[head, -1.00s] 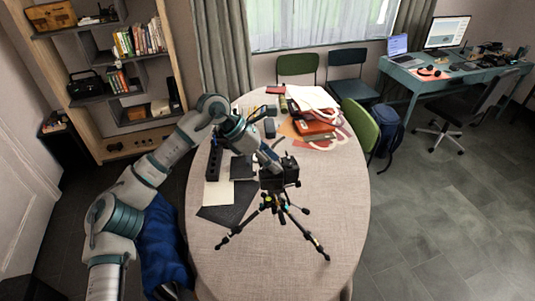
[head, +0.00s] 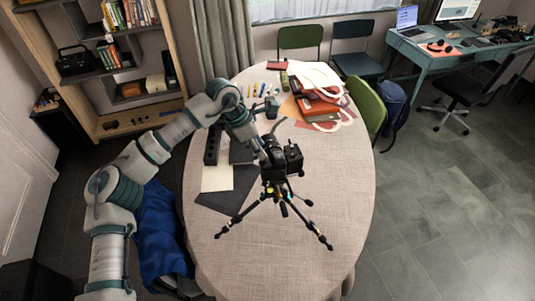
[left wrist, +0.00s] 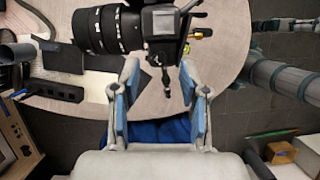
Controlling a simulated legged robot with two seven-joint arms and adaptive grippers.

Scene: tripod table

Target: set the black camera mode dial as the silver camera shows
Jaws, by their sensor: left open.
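The black camera (head: 288,161) stands on a tripod (head: 284,194) on the oval table. It also shows close up in the left wrist view (left wrist: 155,22), with its large lens (left wrist: 100,28) pointing left. My left gripper (head: 261,147) is at the camera's left side in the head view. In the left wrist view my left gripper (left wrist: 160,72) is open and empty, its two fingers pointing at the camera body from just below it. I cannot tell whether they touch. The mode dial is too small to make out. I cannot pick out the silver camera. My right gripper is not in view.
A dark mat (head: 210,203), a pale sheet (head: 216,179) and a long black block (head: 213,146) lie left of the tripod. The table's front and right are clear. Chairs stand behind.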

